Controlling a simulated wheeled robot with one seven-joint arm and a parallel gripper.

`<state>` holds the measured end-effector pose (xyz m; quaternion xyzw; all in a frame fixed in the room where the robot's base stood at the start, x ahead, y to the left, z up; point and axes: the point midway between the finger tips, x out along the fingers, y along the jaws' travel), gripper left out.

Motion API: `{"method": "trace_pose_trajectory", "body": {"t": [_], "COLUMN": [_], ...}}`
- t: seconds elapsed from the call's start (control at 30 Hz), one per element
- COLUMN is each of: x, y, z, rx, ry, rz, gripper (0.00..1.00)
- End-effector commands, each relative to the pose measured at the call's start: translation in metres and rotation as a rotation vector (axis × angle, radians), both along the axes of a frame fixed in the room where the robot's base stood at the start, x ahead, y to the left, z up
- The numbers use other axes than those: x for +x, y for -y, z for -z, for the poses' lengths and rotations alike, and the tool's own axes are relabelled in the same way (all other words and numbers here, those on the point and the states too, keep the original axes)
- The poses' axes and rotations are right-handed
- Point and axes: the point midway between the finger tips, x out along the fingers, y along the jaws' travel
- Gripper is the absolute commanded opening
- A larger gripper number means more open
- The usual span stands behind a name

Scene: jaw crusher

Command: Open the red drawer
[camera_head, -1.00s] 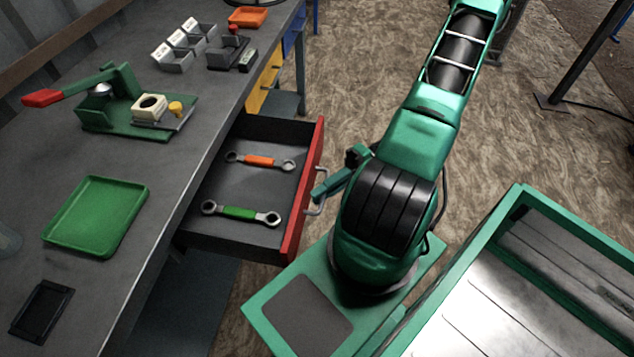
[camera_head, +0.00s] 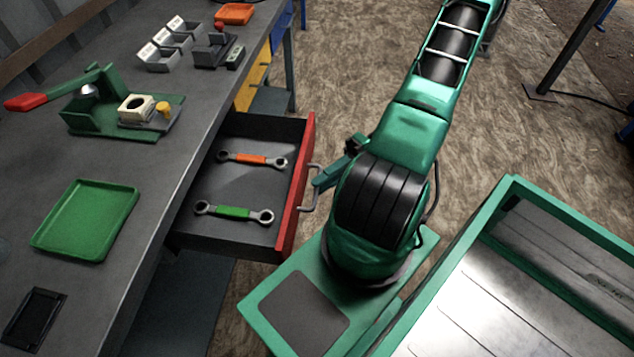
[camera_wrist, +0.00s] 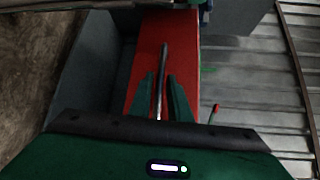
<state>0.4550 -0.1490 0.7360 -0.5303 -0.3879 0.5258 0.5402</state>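The red drawer (camera_head: 295,200) stands pulled far out from the bench, its red front facing right. Its inside is visible and holds a wrench with an orange grip (camera_head: 252,158) and one with a green grip (camera_head: 235,212). The drawer's bar handle (camera_head: 309,189) sticks out from the red front. In the wrist view, the handle (camera_wrist: 163,70) lies between the two green fingers of my gripper (camera_wrist: 163,95). The fingers look apart, with small gaps on both sides of the bar.
On the bench (camera_head: 150,190) are a green tray (camera_head: 85,220), a green press with a red lever (camera_head: 110,110), grey bins (camera_head: 165,45) and an orange tray (camera_head: 234,14). Yellow drawers (camera_head: 252,88) are shut farther along. Floor (camera_head: 345,70) is clear beyond the red drawer.

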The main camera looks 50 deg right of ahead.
Motion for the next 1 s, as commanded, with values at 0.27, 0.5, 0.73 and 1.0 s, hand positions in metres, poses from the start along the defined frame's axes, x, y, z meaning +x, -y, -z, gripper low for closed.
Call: {"method": "trace_pose_trajectory", "body": {"t": [0.27, 0.5, 0.73, 1.0], "x": [-0.007, -0.010, -0.010, -0.010], "y": [0.053, 0.077, 0.081, 0.081], "z": [-0.006, -0.010, -0.011, -0.011], "rx": [-0.003, -0.001, -0.002, -0.002], "ry": [0.001, 0.002, 0.001, 0.000], "rz": [0.004, 0.003, 0.003, 0.004], "gripper": [0.17, 0.17, 0.17, 0.17]}}
